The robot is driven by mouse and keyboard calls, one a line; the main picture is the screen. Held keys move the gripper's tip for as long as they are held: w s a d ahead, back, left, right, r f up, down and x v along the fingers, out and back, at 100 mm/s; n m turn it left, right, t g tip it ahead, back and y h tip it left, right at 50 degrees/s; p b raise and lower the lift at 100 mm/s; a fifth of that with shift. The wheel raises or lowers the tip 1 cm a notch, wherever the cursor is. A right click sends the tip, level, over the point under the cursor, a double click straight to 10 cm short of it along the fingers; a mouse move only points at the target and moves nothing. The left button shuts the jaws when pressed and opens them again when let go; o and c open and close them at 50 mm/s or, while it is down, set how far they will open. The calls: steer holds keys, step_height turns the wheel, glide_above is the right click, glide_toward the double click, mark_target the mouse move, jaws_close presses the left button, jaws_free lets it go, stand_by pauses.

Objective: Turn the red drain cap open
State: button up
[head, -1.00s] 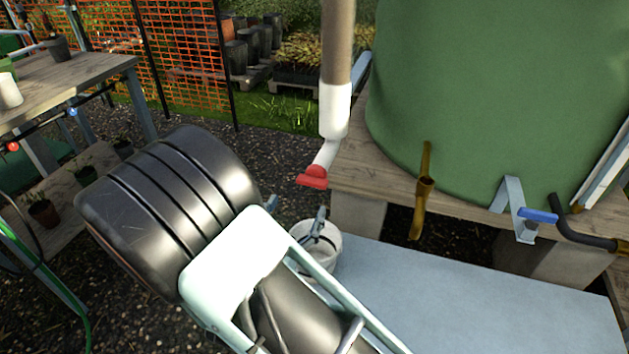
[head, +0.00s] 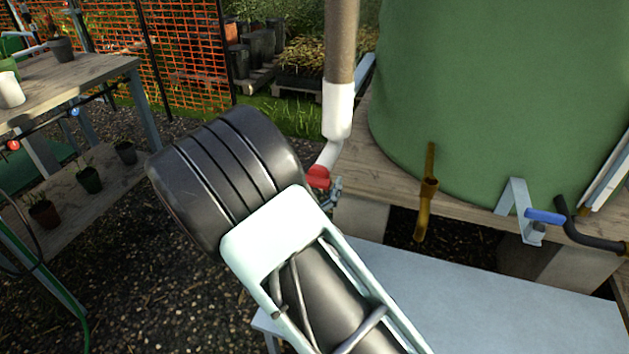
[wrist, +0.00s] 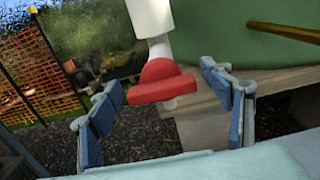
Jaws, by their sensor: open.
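The red drain cap (head: 318,176) sits at the lower end of the white elbow of a downpipe (head: 338,110), beside the green tank's wooden stand. In the wrist view the red cap (wrist: 162,82) shows whole, with a rounded top and a wide bar-like handle. My gripper (wrist: 168,108) is open, its blue-padded fingers to the left and right of the cap, with space on both sides and no contact visible. In the head view my gripper (head: 334,190) shows only in part beside the cap; my arm hides the rest.
A large green tank (head: 500,90) stands on a wooden platform with a brass tap (head: 428,190) and a blue-handled valve (head: 544,216). A potting table (head: 90,85) with pots stands at left.

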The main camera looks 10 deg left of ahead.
steer(key=c, duration=1.2)
steer(key=shift+o, duration=0.2)
steer(key=shift+r+p, duration=0.1)
steer(key=shift+p, duration=0.2)
steer(key=n+p, duration=0.3)
steer(key=p, duration=0.1)
steer(key=shift+a+r, duration=0.1)
steer(key=shift+r, duration=0.05)
steer(key=n+p, duration=0.4)
steer(key=n, duration=0.1)
steer(key=shift+a+p, duration=0.1)
steer(key=shift+p, duration=0.3)
steer(key=n+p, duration=0.2)
steer(key=n, duration=0.1)
steer(key=n+p, duration=0.1)
steer(key=shift+f, duration=0.25)
steer(key=shift+a+f+n+p, duration=0.1)
steer(key=shift+f+n+p, duration=0.1)
steer(key=shift+n+p, duration=1.5)
steer(key=shift+n+b, duration=0.4)
steer(key=shift+n, duration=0.2)
